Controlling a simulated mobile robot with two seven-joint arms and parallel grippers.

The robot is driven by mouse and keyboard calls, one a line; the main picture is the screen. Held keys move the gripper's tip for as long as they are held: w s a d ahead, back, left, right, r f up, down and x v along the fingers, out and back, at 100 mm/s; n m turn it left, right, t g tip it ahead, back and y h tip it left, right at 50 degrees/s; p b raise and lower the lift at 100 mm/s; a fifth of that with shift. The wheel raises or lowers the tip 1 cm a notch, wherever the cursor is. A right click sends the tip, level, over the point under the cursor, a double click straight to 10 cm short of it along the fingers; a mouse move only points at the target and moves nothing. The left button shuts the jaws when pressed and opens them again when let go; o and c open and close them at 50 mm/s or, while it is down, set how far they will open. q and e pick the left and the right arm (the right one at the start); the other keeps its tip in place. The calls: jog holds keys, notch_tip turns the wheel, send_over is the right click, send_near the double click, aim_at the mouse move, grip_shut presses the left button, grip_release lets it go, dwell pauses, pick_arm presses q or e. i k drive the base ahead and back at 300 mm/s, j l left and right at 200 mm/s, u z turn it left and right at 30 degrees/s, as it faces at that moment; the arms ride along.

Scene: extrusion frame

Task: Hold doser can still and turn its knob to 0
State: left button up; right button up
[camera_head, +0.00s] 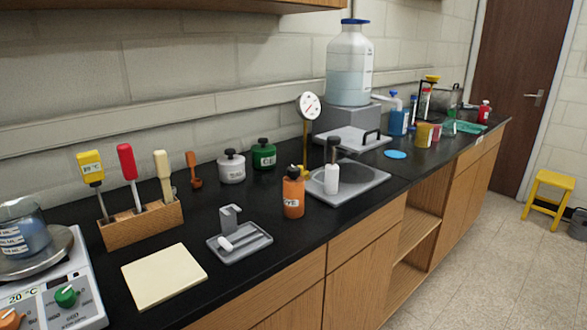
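No label that I can read marks the doser can. Two squat cans with black knobs on top stand upright side by side near the wall: a white can (231,168) and a green can (264,156). Either might be the doser can; I cannot tell which. Their knob settings are too small to read. An orange bottle (293,196) with a dark cap and a partly readable label stands in front of them, nearer the counter's edge. Neither of my grippers is in view, and nothing touches the cans.
A wooden rack (142,226) with upright tools stands left of the cans. A cream pad (163,276) and a grey tray (240,244) lie in front. A dial gauge (309,106) on a yellow stem and a grey plate (352,187) are to the right. Black counter shows between them.

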aim_at(294, 172)
jog(key=l+u, duration=0.1)
jog(key=u, duration=0.25)
jog(key=i+l+u, duration=0.1)
jog(key=u, duration=0.3)
jog(key=l+u, duration=0.4)
jog(key=l, duration=0.35)
jog(key=l+u, duration=0.2)
jog(key=l, duration=0.55)
jog(key=i+l, duration=0.05)
